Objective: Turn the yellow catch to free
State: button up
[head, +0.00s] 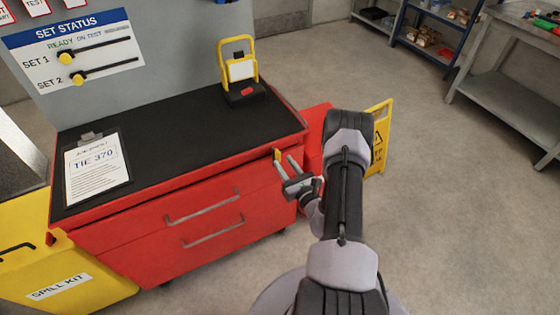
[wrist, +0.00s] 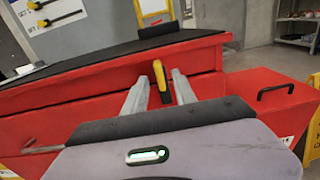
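The yellow catch (head: 277,155) is a small bar on the front of the red cabinet, near its top right corner. In the wrist view the catch (wrist: 160,75) stands nearly upright, its top leaning slightly left, with a dark lower part. My gripper (head: 285,163) is open in front of the cabinet's right end. In the wrist view my gripper (wrist: 163,80) has one finger on each side of the catch, with gaps visible. I cannot tell whether the fingertips reach past the catch in depth. Nothing is held.
The red cabinet (head: 130,230) has a black top with a clipboard (head: 97,168) and a yellow-framed stand (head: 240,70). A red box with a black handle (wrist: 275,100) stands right of the catch. A yellow floor sign (head: 379,138) is beyond my arm. Floor at right is clear.

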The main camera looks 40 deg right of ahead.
aim_at(279, 158)
jog(key=shift+x, duration=1.65)
jog(key=shift+a, duration=0.1)
grip_shut()
